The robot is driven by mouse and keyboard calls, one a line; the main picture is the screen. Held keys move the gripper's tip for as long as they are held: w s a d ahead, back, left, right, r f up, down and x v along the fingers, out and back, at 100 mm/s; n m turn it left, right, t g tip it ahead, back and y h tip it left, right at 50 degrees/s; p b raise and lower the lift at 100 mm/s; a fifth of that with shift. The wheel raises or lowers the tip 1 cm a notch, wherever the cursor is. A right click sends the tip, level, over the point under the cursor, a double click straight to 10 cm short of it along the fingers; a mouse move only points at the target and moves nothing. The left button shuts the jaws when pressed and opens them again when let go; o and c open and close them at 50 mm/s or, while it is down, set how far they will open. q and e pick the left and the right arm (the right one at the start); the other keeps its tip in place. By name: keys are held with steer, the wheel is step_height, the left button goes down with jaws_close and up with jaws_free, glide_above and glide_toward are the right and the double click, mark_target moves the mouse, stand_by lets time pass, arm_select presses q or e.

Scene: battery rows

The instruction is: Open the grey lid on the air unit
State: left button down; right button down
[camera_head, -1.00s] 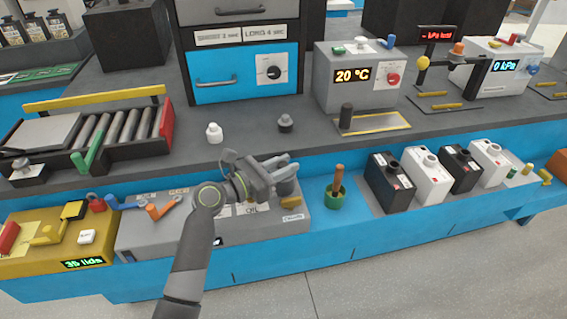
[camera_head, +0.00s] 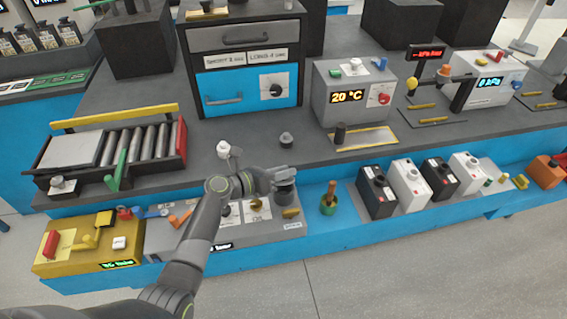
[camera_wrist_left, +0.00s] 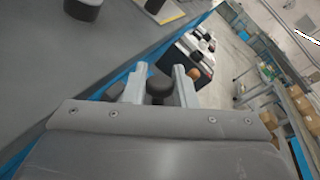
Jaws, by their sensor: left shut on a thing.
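A low grey unit (camera_head: 225,238) with a small display and dials stands on the blue front ledge; I cannot read a label that marks it as the air unit. A dark grey round piece (camera_head: 286,195) stands at its right end, and I cannot tell whether it is the lid. My left gripper (camera_head: 284,178) is shut on this dark piece, hiding its upper part. In the left wrist view the dark piece (camera_wrist_left: 159,88) sits between the two grey fingertips. Whether it is lifted cannot be told. My right gripper is not in view.
A green cup (camera_head: 328,207) with a brown handle stands just right of the unit, followed by black and white batteries (camera_head: 409,186). A yellow box (camera_head: 75,250) is to the left. A roller tray (camera_head: 115,150) and a grey 20 °C box (camera_head: 352,97) stand behind.

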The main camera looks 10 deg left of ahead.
arm_select(q)
steer(key=n+p, duration=0.1)
steer(key=p, duration=0.1)
steer(key=w+r+n+g+p, duration=0.1)
steer(key=p, duration=0.1)
steer(key=shift+w+a+r, duration=0.1)
steer(key=shift+w+a, duration=0.1)
steer(key=shift+a, duration=0.05)
steer(key=w+n+g+p, duration=0.2)
steer(key=n, duration=0.1)
steer(key=shift+a+f, duration=0.2)
steer(key=shift+a, duration=0.1)
steer(key=shift+w+a+f+n+g+p, duration=0.2)
steer(key=shift+w+n+g+p, duration=0.25)
steer(key=shift+n, duration=0.35)
steer(key=shift+g, duration=0.25)
steer(key=c, duration=1.3)
jaws_free()
steer(key=shift+o, duration=0.2)
steer(key=shift+s+f, duration=0.2)
